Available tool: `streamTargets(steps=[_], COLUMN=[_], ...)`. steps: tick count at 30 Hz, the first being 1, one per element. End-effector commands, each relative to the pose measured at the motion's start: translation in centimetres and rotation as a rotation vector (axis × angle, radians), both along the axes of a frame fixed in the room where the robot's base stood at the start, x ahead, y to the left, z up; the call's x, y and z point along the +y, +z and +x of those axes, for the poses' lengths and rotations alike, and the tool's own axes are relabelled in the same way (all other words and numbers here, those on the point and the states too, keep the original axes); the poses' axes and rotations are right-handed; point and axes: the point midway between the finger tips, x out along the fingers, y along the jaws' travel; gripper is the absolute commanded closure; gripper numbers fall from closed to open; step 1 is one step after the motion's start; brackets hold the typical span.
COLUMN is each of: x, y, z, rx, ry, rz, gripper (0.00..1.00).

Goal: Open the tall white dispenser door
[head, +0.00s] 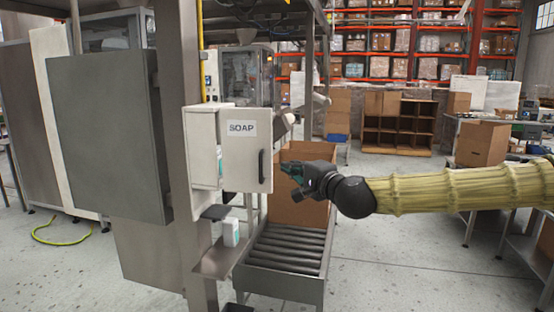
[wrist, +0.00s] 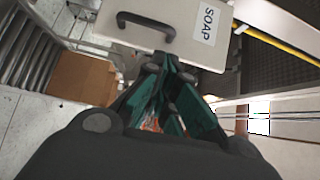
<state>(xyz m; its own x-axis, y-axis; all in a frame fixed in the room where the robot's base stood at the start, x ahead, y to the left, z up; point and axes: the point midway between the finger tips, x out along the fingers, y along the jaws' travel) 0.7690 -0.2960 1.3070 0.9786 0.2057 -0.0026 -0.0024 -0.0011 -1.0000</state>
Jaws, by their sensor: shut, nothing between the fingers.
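The white dispenser (head: 202,140) is mounted on a steel post. Its white door (head: 240,150) carries a SOAP label and a dark vertical handle (head: 262,166) near the right edge. A strip of a white and green bottle shows at the door's left edge; I cannot tell whether the door is ajar. My gripper (head: 288,170) is just right of the handle, shut and empty. In the wrist view, the fingers (wrist: 160,66) overlap the edge of the door (wrist: 180,18), beside the handle (wrist: 146,27) and not around it. Contact with the door is unclear.
Another bottle (head: 231,232) stands on a small shelf below the dispenser. A roller conveyor (head: 288,248) with a cardboard box (head: 300,209) lies below my gripper. A large grey cabinet (head: 105,130) stands left of the post. Open floor lies to the right.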

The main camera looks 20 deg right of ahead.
Motion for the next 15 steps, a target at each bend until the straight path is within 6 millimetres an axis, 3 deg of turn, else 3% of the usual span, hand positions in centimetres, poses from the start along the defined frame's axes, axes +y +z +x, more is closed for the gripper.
streamTargets(steps=[15], x=[0.7], y=[0.3], z=[4.1], rx=[-0.002], ry=[-0.002], rz=[0.001], gripper=[1.0])
